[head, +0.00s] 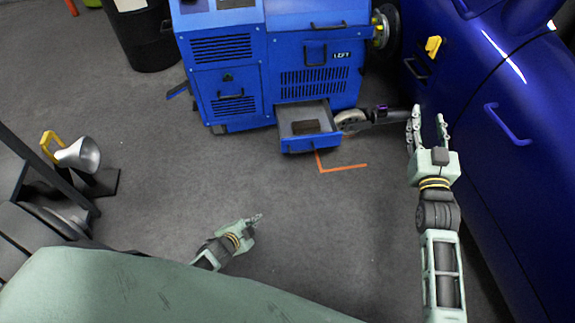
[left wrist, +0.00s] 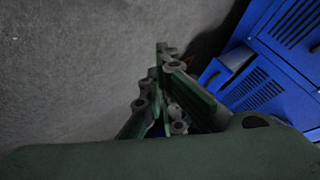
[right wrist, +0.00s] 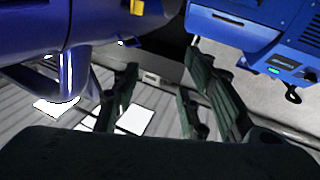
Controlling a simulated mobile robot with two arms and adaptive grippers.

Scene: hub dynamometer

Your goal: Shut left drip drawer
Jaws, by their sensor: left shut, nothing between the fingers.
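The left drip drawer (head: 311,143) sticks out open at the bottom of the blue cabinet marked LEFT (head: 352,90). Its grey inside shows, with a small brown patch in it. My left gripper (head: 259,217) is shut and empty, low over the floor, in front of the drawer and to its left, well apart from it. In the left wrist view its fingers (left wrist: 165,75) are together, and the blue cabinet (left wrist: 285,55) is at the upper right. My right gripper (head: 428,116) is open and empty, to the right of the drawer, close to the blue car.
The blue car (head: 500,170) with a door handle stands along the right side. A grey wheel and dark arm (head: 365,119) lie right of the drawer. A metal funnel (head: 80,155) stands at the left. The floor (head: 190,170) before the drawer is clear.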

